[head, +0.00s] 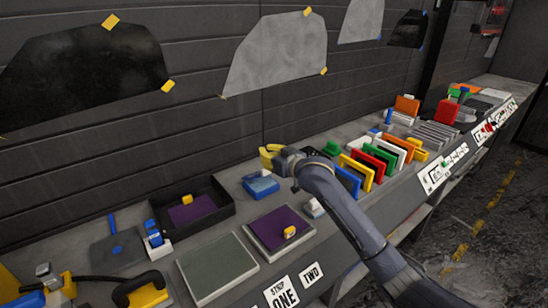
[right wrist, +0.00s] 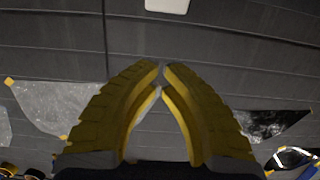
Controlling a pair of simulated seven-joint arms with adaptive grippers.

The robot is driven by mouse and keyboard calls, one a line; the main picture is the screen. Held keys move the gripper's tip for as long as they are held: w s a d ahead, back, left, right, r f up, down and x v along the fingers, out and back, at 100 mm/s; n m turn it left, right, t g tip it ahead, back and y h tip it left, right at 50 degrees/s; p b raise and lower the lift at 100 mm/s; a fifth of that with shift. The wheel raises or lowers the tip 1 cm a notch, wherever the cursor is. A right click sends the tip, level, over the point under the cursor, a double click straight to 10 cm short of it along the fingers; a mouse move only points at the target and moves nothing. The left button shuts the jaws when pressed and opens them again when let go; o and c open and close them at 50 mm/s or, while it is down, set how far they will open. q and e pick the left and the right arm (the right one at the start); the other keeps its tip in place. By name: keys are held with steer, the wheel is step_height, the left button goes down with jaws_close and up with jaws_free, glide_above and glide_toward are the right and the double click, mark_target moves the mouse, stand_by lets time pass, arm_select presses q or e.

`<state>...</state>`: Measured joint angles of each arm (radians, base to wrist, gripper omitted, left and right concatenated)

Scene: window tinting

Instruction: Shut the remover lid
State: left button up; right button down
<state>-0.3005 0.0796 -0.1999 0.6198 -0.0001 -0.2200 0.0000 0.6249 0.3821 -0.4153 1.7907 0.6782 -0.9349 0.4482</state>
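A small blue box (head: 261,187) with a lighter top and a small pale piece on it stands on the bench, in the middle of the head view. It may be the remover; I cannot tell surely, nor can I make out how its lid stands. My right gripper (head: 268,156) is just behind and above this box, apart from it. In the right wrist view its yellow fingers (right wrist: 160,68) come together almost tip to tip, with nothing between them. That view faces the wall and does not show the box.
A black tray (head: 226,208) with a purple sheet and a framed purple panel (head: 262,246) lie near the box. Several coloured upright cards (head: 378,160) stand to its right, beside my right arm. Film pieces (head: 280,55) hang on the wall behind.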

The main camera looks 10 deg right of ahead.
mark_target(267, 174)
steer(key=x, duration=0.3)
steer(key=shift+s+f, duration=0.1)
steer(key=shift+f, duration=0.75)
steer(key=shift+s+d+f, duration=0.15)
steer(key=shift+s+f, duration=0.15)
steer(key=shift+f, duration=0.15)
steer(key=shift+s+d+f, duration=0.1)
steer(key=shift+s+f, duration=0.15)
steer(key=shift+f, duration=0.25)
steer(key=shift+s+d+f, duration=0.3)
steer(key=shift+s+f, duration=0.35)
